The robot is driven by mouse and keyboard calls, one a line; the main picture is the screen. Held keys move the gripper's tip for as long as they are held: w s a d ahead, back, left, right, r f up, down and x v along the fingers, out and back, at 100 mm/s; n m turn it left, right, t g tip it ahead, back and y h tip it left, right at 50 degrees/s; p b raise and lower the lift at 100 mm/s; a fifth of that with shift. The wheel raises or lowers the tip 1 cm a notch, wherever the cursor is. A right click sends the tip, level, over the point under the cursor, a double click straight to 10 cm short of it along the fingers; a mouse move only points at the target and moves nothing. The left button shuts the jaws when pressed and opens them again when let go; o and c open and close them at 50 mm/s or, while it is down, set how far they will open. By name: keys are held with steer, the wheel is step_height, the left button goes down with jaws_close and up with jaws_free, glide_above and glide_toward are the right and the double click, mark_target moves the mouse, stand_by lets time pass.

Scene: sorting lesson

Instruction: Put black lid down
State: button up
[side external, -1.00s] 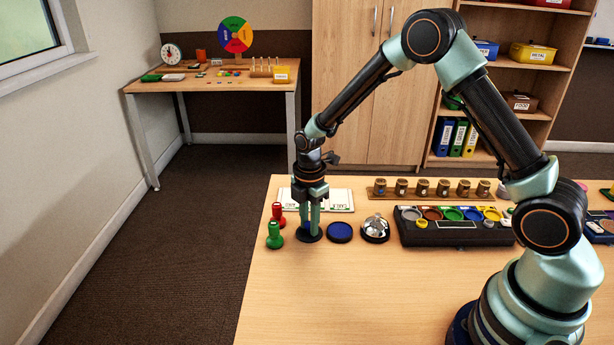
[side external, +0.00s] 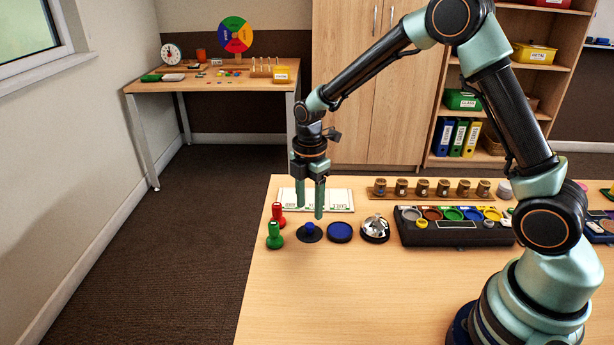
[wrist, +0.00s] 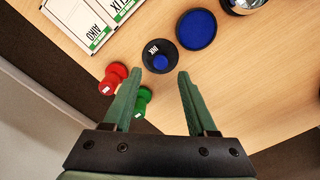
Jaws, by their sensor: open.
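The black lid (side external: 310,235) lies flat on the table, with a blue knob (side external: 310,227) on its top. In the wrist view the lid (wrist: 149,48) shows as a dark disc with white lettering beside its blue knob. My gripper (side external: 309,212) is open and empty, above the lid and apart from it. In the wrist view the open fingers (wrist: 158,82) point toward the lid with a clear gap between them. Just right of the lid lies a round blue pad (side external: 340,232) with a dark rim, also in the wrist view (wrist: 196,29).
A red stamp (side external: 278,213) and a green stamp (side external: 275,236) stand left of the lid. A silver bell (side external: 375,227) and a black tray (side external: 412,239) of coloured cups stand to the right. White cards (side external: 335,201) lie behind. The front table is clear.

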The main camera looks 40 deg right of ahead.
mark_target(309, 224)
steer(key=s+r+m+t, duration=0.1)
steer(key=s+r+m, duration=0.15)
steer(key=r, duration=0.25)
steer(key=s+d+r+m+t, duration=0.1)
steer(key=s+r+m, duration=0.15)
steer(key=r, duration=0.25)
steer(key=s+r+m+t, duration=0.1)
steer(key=r+m, duration=0.2)
steer(key=r, duration=0.3)
steer(key=s+r+m+t, duration=0.2)
steer(key=s+m, duration=0.7)
steer(key=m, duration=0.1)
steer(key=shift+s+d+r+t, duration=0.25)
steer(key=shift+s+d+t, duration=0.05)
steer(key=shift+s+d, duration=0.15)
